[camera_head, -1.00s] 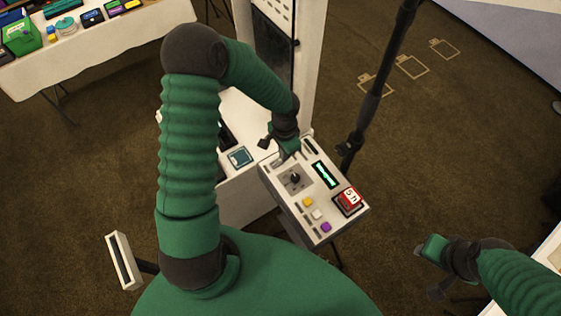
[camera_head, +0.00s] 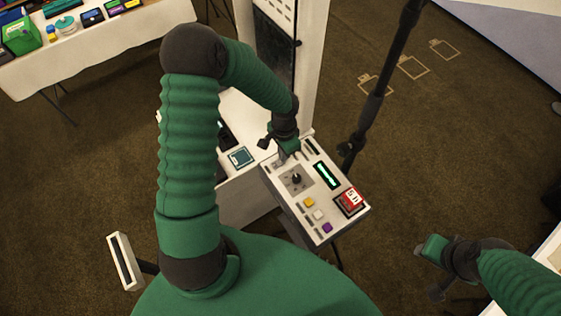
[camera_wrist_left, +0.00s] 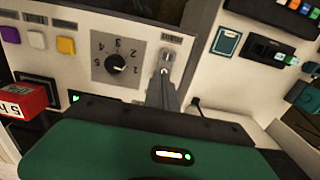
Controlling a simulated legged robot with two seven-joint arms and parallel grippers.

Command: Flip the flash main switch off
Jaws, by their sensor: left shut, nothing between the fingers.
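The light grey control box (camera_head: 285,205) stands near the middle of the head view. It has a black dial (camera_head: 296,179), also in the left wrist view (camera_wrist_left: 115,64), where it carries numbers. A small metal toggle (camera_wrist_left: 166,58) on a plate shows just beyond my left fingertips in the wrist view. My left gripper (camera_head: 281,161) is shut and empty, at the box's upper left edge. Its grey fingers (camera_wrist_left: 163,80) point at the toggle; whether they touch it I cannot tell. My right gripper (camera_head: 427,268) is apart at the lower right, its fingers unclear.
The box also bears yellow (camera_head: 308,202), white (camera_head: 318,214) and purple (camera_head: 327,227) buttons, a lit display (camera_head: 327,175) and a red block (camera_head: 351,198). A black pole (camera_head: 373,105) stands behind it. A white table (camera_head: 240,196) adjoins on the left.

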